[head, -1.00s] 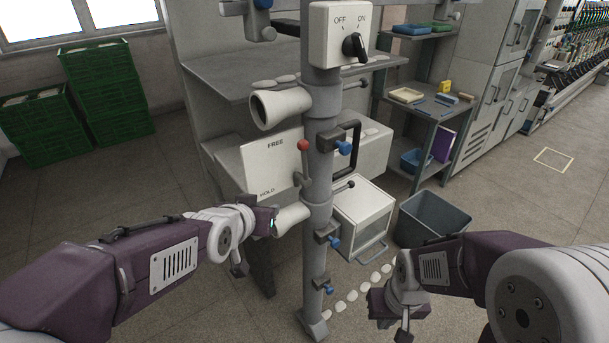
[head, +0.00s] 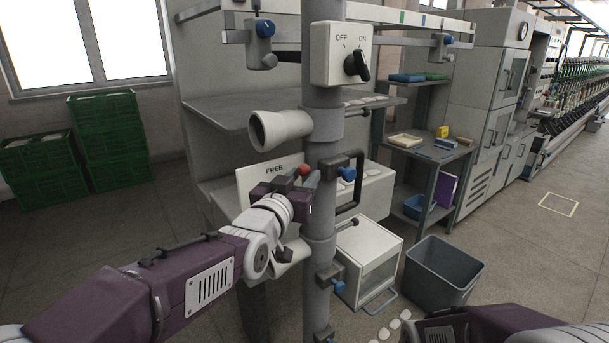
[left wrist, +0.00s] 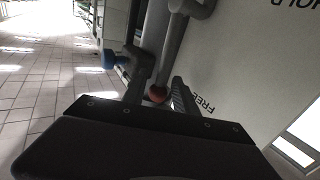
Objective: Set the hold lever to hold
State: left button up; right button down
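The hold lever's red knob (head: 304,169) is up beside the word FREE on a white plate (head: 252,180), left of the grey post (head: 321,215). My left gripper (head: 298,180) is at the knob, and its arm hides the plate's lower part with the HOLD mark. In the left wrist view the red knob (left wrist: 157,94) shows between the two fingers of my left gripper (left wrist: 160,88), which stand apart with gaps beside it. HOLD is partly visible at that view's upper right. My right gripper is out of view; only part of its arm shows at lower right.
A cream cone (head: 280,129) juts out above the lever. A black handle (head: 349,183) and blue-knobbed clamps are on the post's right. An OFF/ON switch box (head: 343,54) is above. A grey bin (head: 441,270) stands on the floor at right.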

pick_arm(q)
jog(key=shift+w+d, duration=0.15)
jog(key=shift+w, duration=0.3)
grip_shut()
dwell(1.1)
